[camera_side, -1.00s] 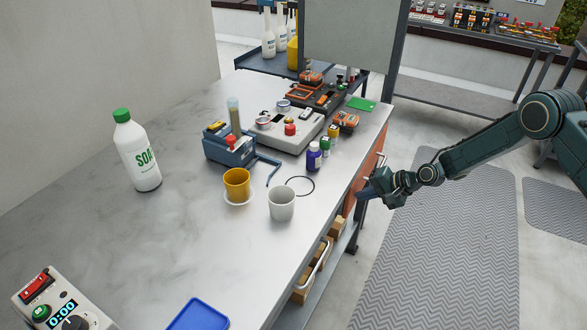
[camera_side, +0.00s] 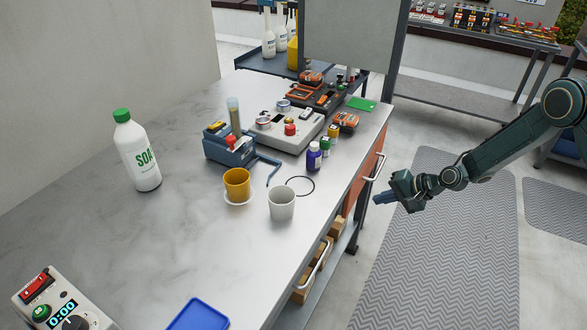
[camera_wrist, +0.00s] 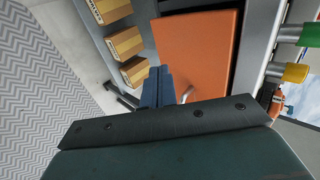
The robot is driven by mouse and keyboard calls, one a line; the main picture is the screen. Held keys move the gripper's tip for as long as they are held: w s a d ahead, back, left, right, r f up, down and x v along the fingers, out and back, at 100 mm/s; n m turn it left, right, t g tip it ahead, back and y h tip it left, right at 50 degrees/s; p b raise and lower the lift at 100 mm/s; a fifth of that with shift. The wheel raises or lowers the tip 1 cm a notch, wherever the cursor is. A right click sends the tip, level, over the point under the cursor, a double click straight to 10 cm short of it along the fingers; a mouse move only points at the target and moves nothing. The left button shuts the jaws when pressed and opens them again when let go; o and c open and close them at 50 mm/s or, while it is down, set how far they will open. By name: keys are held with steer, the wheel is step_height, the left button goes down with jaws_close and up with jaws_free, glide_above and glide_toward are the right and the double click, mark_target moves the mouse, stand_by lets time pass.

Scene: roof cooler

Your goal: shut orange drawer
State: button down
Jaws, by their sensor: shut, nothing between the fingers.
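The orange drawer (camera_side: 361,181) is under the right edge of the grey bench. Its orange front sits close under the bench top with no visible gap in the side view, and a pale bar handle (camera_side: 376,166) stands out from it. In the wrist view the flat orange front (camera_wrist: 197,50) fills the upper middle, with part of the handle (camera_wrist: 186,94) just right of my fingers. My gripper (camera_side: 377,198) is shut and empty, apart from the drawer, out over the floor to the right of its front. Its closed fingers (camera_wrist: 157,86) point toward the drawer front.
A lower shelf with several cardboard boxes (camera_wrist: 125,43) is beside the drawer, with another pale handle (camera_side: 320,257) nearer the camera. The bench top (camera_side: 140,230) holds a soap bottle (camera_side: 137,150), cups and tools. The floor mat (camera_side: 440,260) beside the bench is clear.

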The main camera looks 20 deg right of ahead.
steer(key=v, duration=0.8)
steer(key=shift+s+r, duration=0.15)
steer(key=shift+s, duration=0.05)
steer(key=shift+d, duration=0.15)
steer(key=d+f+t+y, duration=0.2)
steer(key=f, duration=0.1)
steer(key=d+f+t+y, duration=0.1)
steer(key=shift+s+f+t+y, duration=0.35)
steer(key=shift+f+t+y, duration=0.05)
steer(key=shift+w+a, duration=0.1)
steer(key=shift+a, duration=0.05)
glide_toward(356, 193)
steer(key=x, duration=0.5)
steer(key=shift+a, duration=0.1)
steer(key=shift+w+a, duration=0.4)
steer(key=shift+a, duration=0.15)
